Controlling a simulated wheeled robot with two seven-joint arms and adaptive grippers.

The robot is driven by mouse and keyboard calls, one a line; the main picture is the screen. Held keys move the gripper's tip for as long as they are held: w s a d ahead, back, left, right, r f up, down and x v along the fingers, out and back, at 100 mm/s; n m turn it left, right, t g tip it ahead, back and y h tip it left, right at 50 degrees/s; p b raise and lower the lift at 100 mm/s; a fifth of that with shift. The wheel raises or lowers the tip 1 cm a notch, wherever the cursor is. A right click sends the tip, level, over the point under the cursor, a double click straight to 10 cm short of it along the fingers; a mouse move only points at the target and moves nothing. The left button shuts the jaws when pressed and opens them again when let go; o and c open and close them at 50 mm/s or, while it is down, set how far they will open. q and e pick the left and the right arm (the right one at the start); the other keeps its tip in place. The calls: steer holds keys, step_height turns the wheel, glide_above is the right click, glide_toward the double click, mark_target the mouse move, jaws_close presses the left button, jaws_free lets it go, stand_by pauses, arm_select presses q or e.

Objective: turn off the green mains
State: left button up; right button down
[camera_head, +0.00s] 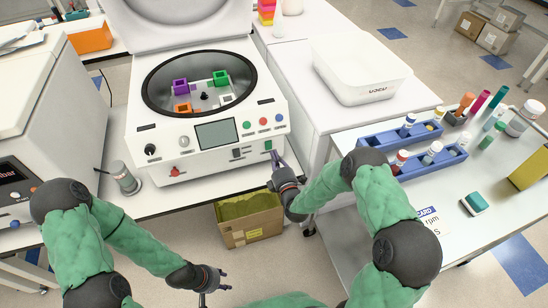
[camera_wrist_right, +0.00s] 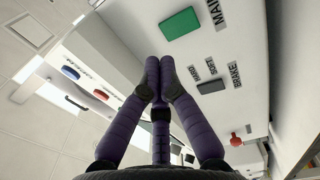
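The green mains switch (camera_head: 268,144) is at the lower right of the white centrifuge's (camera_head: 160,160) front panel. In the right wrist view it is a green rectangle (camera_wrist_right: 180,23) beside a partly cut-off "MAIN" label. My right gripper (camera_head: 275,157) is at the panel, very near the green switch; I cannot tell whether it touches. In the wrist view its purple fingers (camera_wrist_right: 158,66) meet at the tips with nothing between them, and the green switch lies beyond them. My left gripper (camera_head: 224,280) is low in front of the bench, fingers apart and empty.
A dark brake switch (camera_wrist_right: 211,86) and red knob (camera_wrist_right: 235,139) are on the same panel. The centrifuge lid (camera_head: 180,20) is up over its rotor. A cardboard box (camera_head: 250,229) stands below. Blue tube racks (camera_head: 432,163) and a white tub (camera_head: 355,75) are at the right.

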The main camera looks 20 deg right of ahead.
steer(key=s+p, duration=0.2)
steer(key=s, duration=0.6)
steer(key=shift+d+r, duration=0.2)
steer(key=shift+r, duration=0.25)
steer(key=shift+s, duration=0.1)
steer(key=s+a+f+m+g+y+p, duration=0.1)
steer(key=s+a+f+m+g, duration=0.1)
steer(key=s+f+m+g, duration=0.25)
steer(key=s+a+f+m+g+y, duration=0.1)
steer(key=a+f+m+g, duration=0.1)
steer(key=f+m+g, duration=0.4)
steer(key=s+a+f+m+g, duration=0.1)
steer(key=s+m+g, duration=0.1)
steer(key=s, duration=0.4)
steer(key=s+a+f+m+g+y, duration=0.1)
steer(key=s+a+f+m+g, duration=0.1)
steer(key=s+m, duration=0.3)
steer(key=s+a+f+m+g+p, duration=0.1)
steer(key=s+a+m+g, duration=0.1)
steer(key=s, duration=0.6)
steer(key=shift+f+m+g, duration=0.25)
steer(key=shift+m+g, duration=0.4)
steer(key=shift+m, duration=0.1)
